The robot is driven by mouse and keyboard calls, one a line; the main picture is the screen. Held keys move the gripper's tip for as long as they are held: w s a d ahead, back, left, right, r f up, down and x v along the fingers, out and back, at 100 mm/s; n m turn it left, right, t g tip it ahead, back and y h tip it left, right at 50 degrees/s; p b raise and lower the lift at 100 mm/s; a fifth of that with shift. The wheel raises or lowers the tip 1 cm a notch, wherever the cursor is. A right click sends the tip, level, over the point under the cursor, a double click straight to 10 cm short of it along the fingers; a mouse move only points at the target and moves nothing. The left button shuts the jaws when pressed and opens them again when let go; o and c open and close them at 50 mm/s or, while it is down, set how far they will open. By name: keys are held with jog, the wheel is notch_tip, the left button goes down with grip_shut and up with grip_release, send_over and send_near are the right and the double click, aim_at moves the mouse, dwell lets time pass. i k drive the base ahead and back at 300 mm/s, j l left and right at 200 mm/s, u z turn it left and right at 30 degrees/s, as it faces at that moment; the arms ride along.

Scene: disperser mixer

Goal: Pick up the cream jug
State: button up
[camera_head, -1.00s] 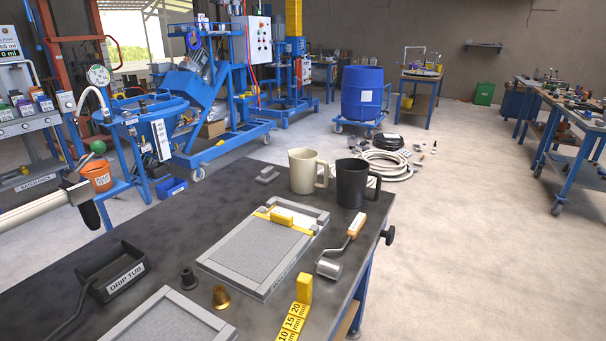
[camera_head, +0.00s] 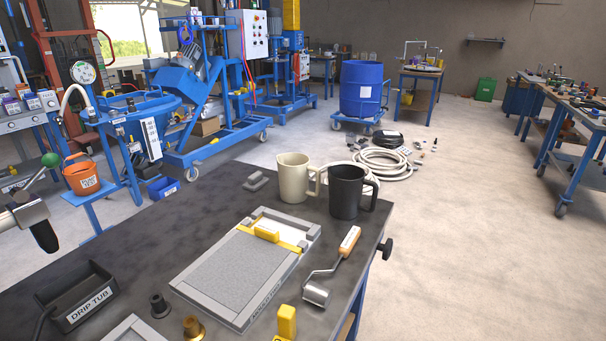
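The cream jug (camera_head: 293,179) stands upright on the dark workbench (camera_head: 214,217), near its far edge. Its handle points right. A black jug (camera_head: 346,191) stands close to its right and slightly nearer to me. The black jug's rim is by the cream jug's handle, and I cannot tell whether they touch. My gripper is not in view.
A grey framed board (camera_head: 224,277) with a yellow bar lies in front of the jugs. A roller (camera_head: 316,292) lies right of it. A drip tub (camera_head: 91,297) stands front left. A green-knobbed pipe fitting (camera_head: 27,211) juts in from the left. Bare bench lies left of the board.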

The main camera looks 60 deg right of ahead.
aim_at(294, 169)
jog(key=i+l, duration=0.15)
jog(key=l, duration=1.1)
jog(key=i+l+u, duration=0.1)
jog(key=l, duration=1.1)
jog(key=i+l, duration=0.15)
jog(key=l, duration=1.1)
jog(key=i+l+u, duration=0.1)
jog(key=l, duration=1.15)
